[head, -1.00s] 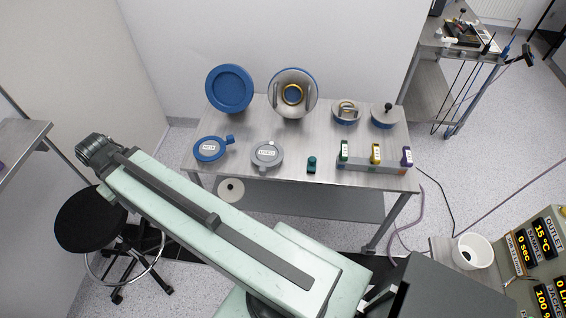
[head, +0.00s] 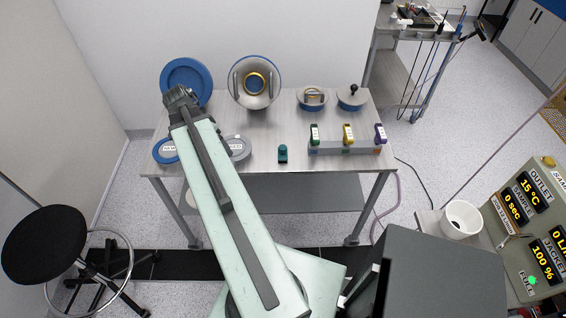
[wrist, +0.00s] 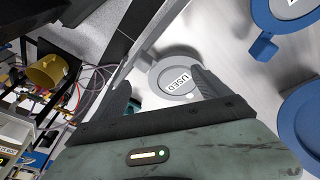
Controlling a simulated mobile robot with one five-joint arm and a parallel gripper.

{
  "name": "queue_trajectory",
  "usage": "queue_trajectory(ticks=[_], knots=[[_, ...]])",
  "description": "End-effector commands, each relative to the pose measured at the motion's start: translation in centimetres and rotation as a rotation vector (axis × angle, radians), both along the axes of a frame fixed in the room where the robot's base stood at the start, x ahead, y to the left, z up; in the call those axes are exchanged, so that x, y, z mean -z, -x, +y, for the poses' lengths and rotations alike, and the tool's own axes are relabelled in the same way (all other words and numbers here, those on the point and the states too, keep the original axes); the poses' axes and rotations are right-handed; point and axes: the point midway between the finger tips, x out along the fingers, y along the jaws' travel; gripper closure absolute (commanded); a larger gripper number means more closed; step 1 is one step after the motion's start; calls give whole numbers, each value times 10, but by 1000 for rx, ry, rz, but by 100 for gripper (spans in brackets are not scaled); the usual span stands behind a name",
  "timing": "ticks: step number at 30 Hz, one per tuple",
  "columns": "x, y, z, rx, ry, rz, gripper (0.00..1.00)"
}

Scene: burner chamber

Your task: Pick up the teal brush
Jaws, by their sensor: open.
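The teal brush (head: 283,153) stands on the front part of the metal table (head: 225,118), right of the grey lid, in the head view. In the wrist view only a small teal patch (wrist: 134,106) shows beside the left finger, mostly hidden. My gripper (wrist: 163,86) is open and empty, with the grey USED lid (wrist: 178,78) seen between and beyond its fingers. In the head view the dark end of my arm (head: 180,97) is over the table's left side, left of the brush and apart from it.
A rack (head: 343,146) with green, yellow and purple handled items stands right of the brush. Blue and steel round parts (head: 254,82) stand at the back. A blue lid (head: 166,150) lies front left. A black stool (head: 45,245) and a control panel (head: 530,220) flank me.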

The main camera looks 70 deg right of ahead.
Motion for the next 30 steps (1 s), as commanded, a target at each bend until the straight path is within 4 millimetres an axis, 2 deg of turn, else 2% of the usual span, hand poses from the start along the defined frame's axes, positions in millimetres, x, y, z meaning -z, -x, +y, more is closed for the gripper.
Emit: queue_trajectory(ticks=[1,3,6,9,14,20,25,30], knots=[[19,37,-35,167,39,-3,14],[26,83,-70,374,94,-7,14],[31,132,-99,580,154,-11,14],[32,157,-112,684,187,-13,14],[32,165,-116,715,197,-14,14],[56,171,-120,714,196,-14,14],[58,173,-122,712,195,-14,14],[83,181,-127,711,195,-14,14]])
